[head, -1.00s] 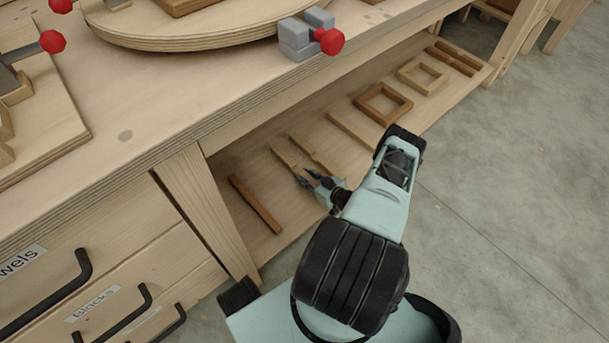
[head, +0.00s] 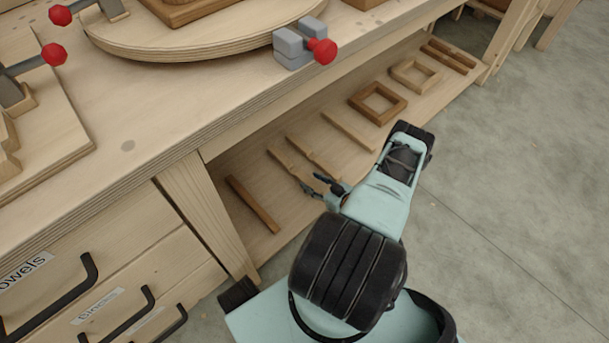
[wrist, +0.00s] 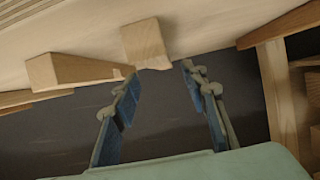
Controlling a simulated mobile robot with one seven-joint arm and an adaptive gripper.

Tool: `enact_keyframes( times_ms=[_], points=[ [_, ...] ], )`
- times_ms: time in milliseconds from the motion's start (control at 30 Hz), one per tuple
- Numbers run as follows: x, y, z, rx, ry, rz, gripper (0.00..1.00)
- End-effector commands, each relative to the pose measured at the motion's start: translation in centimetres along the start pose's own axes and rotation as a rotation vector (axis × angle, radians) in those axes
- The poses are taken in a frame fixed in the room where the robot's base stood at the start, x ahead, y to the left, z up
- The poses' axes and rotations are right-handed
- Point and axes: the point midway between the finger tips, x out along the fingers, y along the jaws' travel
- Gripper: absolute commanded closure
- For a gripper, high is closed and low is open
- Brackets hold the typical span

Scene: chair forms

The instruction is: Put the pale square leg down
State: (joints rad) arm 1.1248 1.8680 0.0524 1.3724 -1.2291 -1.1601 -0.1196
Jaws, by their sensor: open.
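Two pale legs lie side by side on the low shelf in the head view, a left one (head: 283,163) and a right one (head: 312,156). I cannot tell for sure which is the pale square leg. My gripper (head: 314,184) is open and empty at their near ends. In the wrist view, a blocky pale end (wrist: 145,42) lies just beyond and between the spread fingertips (wrist: 160,73). A longer pale piece (wrist: 75,70) lies left of it, beside the left finger. Nothing is visible between the fingers.
A dark brown strip (head: 253,204) lies left on the shelf (head: 230,170). A pale strip (head: 348,130), a dark square frame (head: 377,103) and a pale frame (head: 415,75) lie to the right. The bench top (head: 150,110) overhangs the shelf. Open floor (head: 500,200) lies right.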

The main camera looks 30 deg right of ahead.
Motion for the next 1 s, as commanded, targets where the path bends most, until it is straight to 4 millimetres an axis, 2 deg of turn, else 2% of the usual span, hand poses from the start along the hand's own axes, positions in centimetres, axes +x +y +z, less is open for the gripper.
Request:
enact_keyframes(
  times_ms=[33, 100, 300, 467, 1000],
  points=[
    [-1.3, 0.1, -0.3, 0.001, -0.001, 0.002, 0.60],
    [-2.6, 0.0, -0.2, 0.001, -0.001, 0.002, 0.60],
    [-5.1, 0.0, -0.1, 0.000, 0.000, 0.000, 0.60],
    [-5.7, 0.0, 0.0, 0.000, 0.001, 0.000, 0.60],
    [-5.6, 0.0, 0.0, 0.000, 0.001, 0.000, 0.60]
  ],
)
